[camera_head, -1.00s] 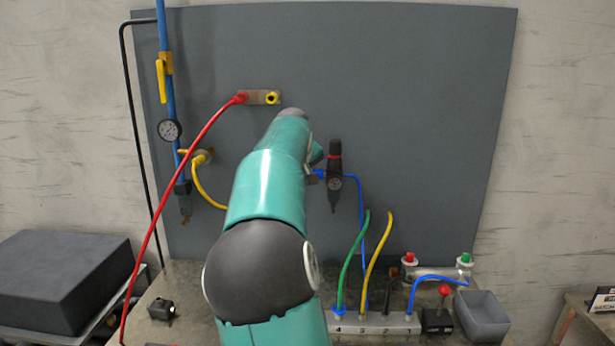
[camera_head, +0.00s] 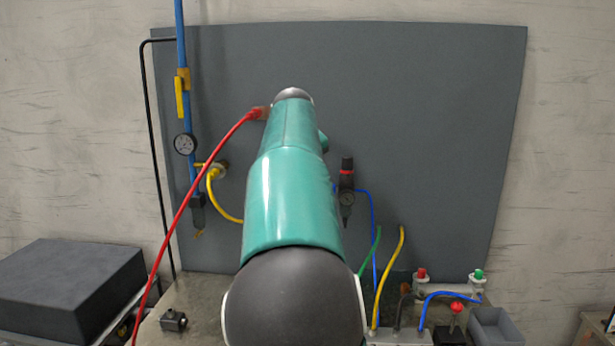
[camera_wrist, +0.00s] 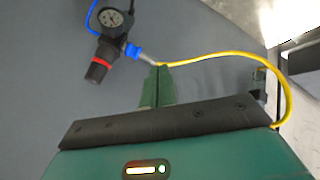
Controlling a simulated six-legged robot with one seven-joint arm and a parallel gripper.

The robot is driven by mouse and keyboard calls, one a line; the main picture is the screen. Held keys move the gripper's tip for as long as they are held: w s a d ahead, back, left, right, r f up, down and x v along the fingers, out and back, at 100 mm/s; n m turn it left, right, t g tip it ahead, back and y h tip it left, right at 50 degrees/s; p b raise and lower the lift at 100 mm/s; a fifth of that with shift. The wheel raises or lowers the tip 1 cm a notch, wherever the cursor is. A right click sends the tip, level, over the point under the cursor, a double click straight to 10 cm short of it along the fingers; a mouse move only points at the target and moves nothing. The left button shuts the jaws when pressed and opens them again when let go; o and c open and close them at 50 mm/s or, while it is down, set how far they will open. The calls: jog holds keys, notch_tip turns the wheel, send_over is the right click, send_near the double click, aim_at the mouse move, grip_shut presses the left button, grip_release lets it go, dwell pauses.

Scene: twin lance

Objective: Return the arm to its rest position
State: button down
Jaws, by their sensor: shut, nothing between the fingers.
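My arm, teal with a dark joint, reaches toward the grey panel (camera_head: 430,130) in the head view and hides my gripper there. In the wrist view my gripper (camera_wrist: 158,72) is shut, its two green fingers together with nothing between them. A yellow hose (camera_wrist: 225,55) passes by the fingertips and curves down at the right; I cannot tell if it touches them. A dark regulator with a red band and gauge (camera_wrist: 112,40) lies up and left of the fingertips, and also shows right of my arm in the head view (camera_head: 346,183).
A red hose (camera_head: 190,200) slants up to the panel, its upper end close beside my arm in the picture. A blue pipe with a gauge (camera_head: 185,144) stands at left. Coloured hoses, a grey bin (camera_head: 495,328) and a black block (camera_head: 70,285) are lower down. The panel's upper right is clear.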

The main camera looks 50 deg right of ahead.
dwell(0.4)
jog(key=s+a+f+t+y, duration=0.1)
jog(key=s+a+f+y, duration=0.2)
jog(key=a, duration=0.6)
jog(key=s+a+f+n+y, duration=0.1)
jog(key=s+a+f, duration=0.3)
jog(key=a, duration=0.6)
jog(key=s+a+f+t+y, duration=0.1)
jog(key=s+a+f+y, duration=0.1)
jog(key=a+f, duration=0.5)
jog(key=s+a+f, duration=0.4)
jog(key=s+a, duration=0.1)
jog(key=a, duration=0.2)
jog(key=s+a+f+n, duration=0.1)
jog(key=s+a+f, duration=0.3)
jog(key=s+a, duration=0.2)
jog(key=shift+a+n+g+y, duration=0.3)
jog(key=shift+a, duration=0.7)
jog(key=shift+d+f, duration=0.1)
jog(key=shift+d, duration=0.05)
